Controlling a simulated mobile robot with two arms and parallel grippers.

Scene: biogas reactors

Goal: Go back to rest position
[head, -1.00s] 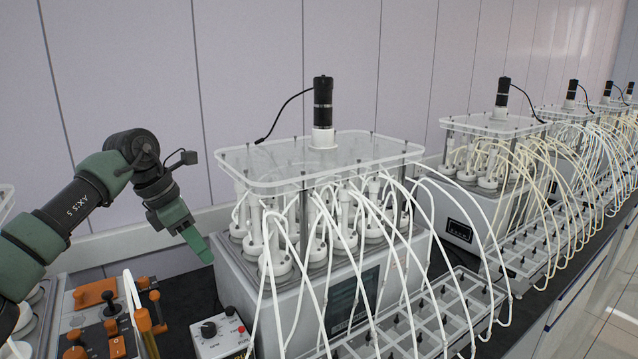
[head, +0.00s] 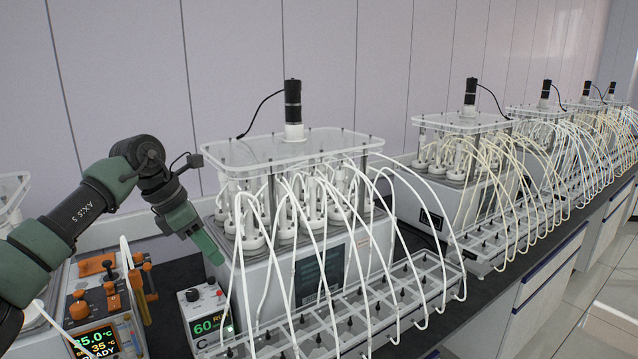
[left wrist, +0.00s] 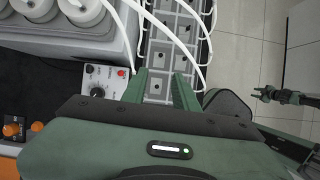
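My left gripper (head: 212,250) hangs in front of the left end of the nearest reactor unit (head: 300,265), its green fingers pointing down and to the right. In the left wrist view its two fingers (left wrist: 161,92) stand apart with nothing between them, over the tube rack (left wrist: 170,55). My right gripper (left wrist: 264,94) shows small at the right of the left wrist view, above the floor. It is too small to tell whether it is open or shut. It is not in the head view.
A small control box (head: 205,312) with a knob stands below my left gripper. An orange-handled controller (head: 100,310) with a display stands at the left. White tubes arch from the reactor to the tube rack (head: 360,305). More reactors line the bench to the right; floor is clear beyond.

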